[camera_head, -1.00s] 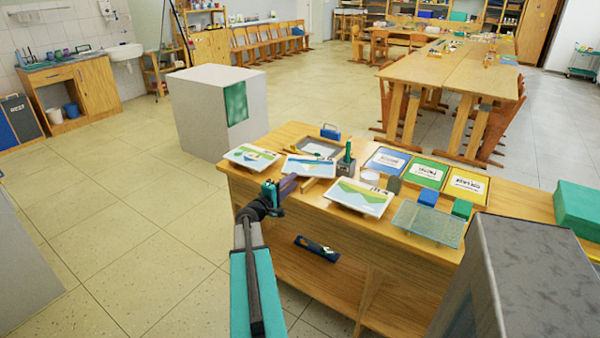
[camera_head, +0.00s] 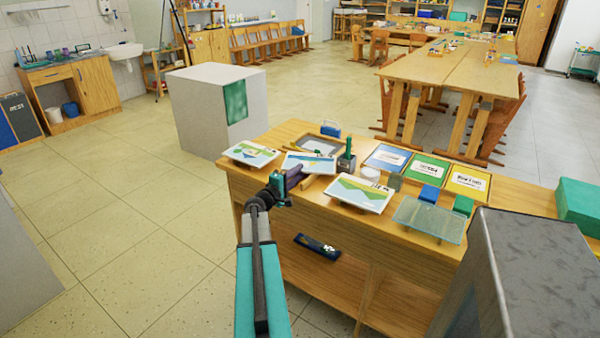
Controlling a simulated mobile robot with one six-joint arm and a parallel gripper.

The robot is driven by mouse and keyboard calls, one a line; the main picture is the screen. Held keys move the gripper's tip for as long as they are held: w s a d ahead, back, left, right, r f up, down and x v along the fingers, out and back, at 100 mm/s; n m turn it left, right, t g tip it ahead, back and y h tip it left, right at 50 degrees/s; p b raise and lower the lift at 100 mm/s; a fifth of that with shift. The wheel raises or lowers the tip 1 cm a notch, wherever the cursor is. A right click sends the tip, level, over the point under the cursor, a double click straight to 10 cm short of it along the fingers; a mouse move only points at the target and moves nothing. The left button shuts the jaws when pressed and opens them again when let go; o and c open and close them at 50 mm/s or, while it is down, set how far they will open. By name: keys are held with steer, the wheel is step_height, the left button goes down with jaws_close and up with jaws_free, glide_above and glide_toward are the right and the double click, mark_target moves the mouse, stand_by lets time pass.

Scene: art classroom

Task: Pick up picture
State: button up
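Three pictures with green, blue and yellow landscape shapes lie on the wooden table (camera_head: 330,222). The right picture (camera_head: 358,193) lies near the front edge. My gripper (camera_head: 292,178) is at the table's left front edge, just in front of the middle picture and left of the right picture. It is small and dark, seen from behind, so I cannot tell whether its fingers are open or hold anything.
Blue (camera_head: 387,158), green (camera_head: 428,167) and yellow (camera_head: 467,183) labelled panels lie at the table's back right. A clear tray (camera_head: 430,219), small blocks and a green stamp-like tool (camera_head: 347,155) stand nearby. A grey block (camera_head: 525,275) is at right front.

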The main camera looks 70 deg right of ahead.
steer(key=shift+c, duration=0.5)
jaws_close()
steer(key=shift+r, duration=1.3)
steer(key=shift+w+a+r, duration=0.2)
steer(key=shift+a+r, duration=0.05)
steer(key=shift+a, duration=0.55)
steer(key=shift+w+a+r, duration=0.2)
steer(key=shift+a, duration=0.55)
steer(key=w+a+r, duration=0.1)
steer(key=a+r, duration=0.1)
steer(key=a, duration=0.3)
steer(key=w+a+r+b, duration=0.1)
steer(key=w+a+r, duration=0.1)
steer(key=a, duration=0.3)
steer(key=shift+a, duration=0.25)
